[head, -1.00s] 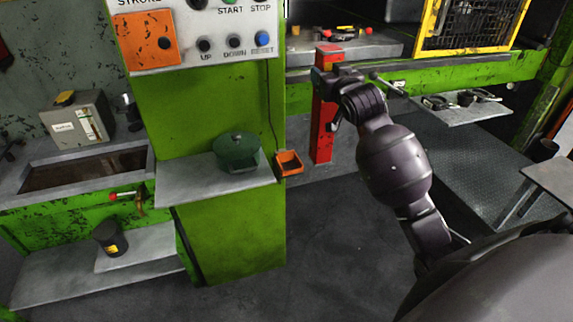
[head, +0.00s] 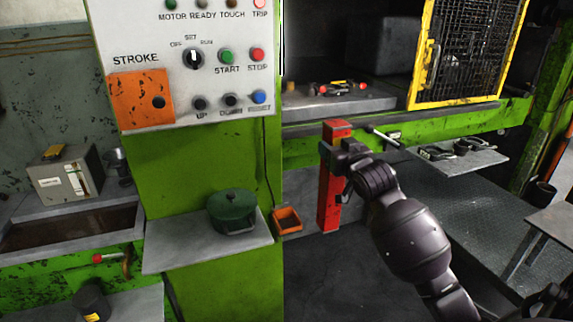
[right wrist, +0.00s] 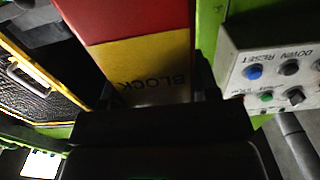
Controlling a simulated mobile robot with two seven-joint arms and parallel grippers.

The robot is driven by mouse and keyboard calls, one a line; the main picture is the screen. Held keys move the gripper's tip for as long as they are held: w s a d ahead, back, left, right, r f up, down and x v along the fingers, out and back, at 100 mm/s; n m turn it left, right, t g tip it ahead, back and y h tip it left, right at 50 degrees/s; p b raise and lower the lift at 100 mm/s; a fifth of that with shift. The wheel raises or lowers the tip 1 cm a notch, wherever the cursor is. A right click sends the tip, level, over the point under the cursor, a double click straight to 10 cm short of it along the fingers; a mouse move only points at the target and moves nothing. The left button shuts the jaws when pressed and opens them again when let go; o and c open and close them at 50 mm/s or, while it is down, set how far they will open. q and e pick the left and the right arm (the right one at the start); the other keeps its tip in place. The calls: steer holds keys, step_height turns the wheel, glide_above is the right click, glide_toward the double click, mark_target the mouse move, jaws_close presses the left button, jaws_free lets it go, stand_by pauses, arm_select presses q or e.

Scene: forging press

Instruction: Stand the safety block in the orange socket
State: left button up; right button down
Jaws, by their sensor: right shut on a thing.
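The safety block is a tall red post (head: 329,205). My right gripper (head: 337,160) is shut around its upper part and holds it roughly upright. Its lower end hangs against the dark floor area, with no support seen under it. In the right wrist view its yellow band (right wrist: 140,65), lettered BLOCK, sits between the fingers (right wrist: 157,88). A small orange open-topped box (head: 287,221) at the right end of the grey shelf may be the orange socket. The block is apart from it, to its right in the head view. My left gripper is not in view.
A green lidded pot (head: 232,212) stands on the grey shelf (head: 195,257). The control panel (head: 185,60) is above. The press bed (head: 300,105) lies behind the block, with a yellow-framed mesh guard (head: 412,100) on its right. A tool shelf (head: 468,162) is farther right.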

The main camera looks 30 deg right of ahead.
steer(key=w+a, duration=0.5)
steer(key=w, duration=0.9)
step_height(320, 180, down, 7)
steer(key=shift+r, duration=0.2)
steer(key=shift+a+f, duration=0.1)
stand_by(0.3)
steer(key=shift+c, duration=1.8)
jaws_free()
steer(key=shift+f, duration=0.15)
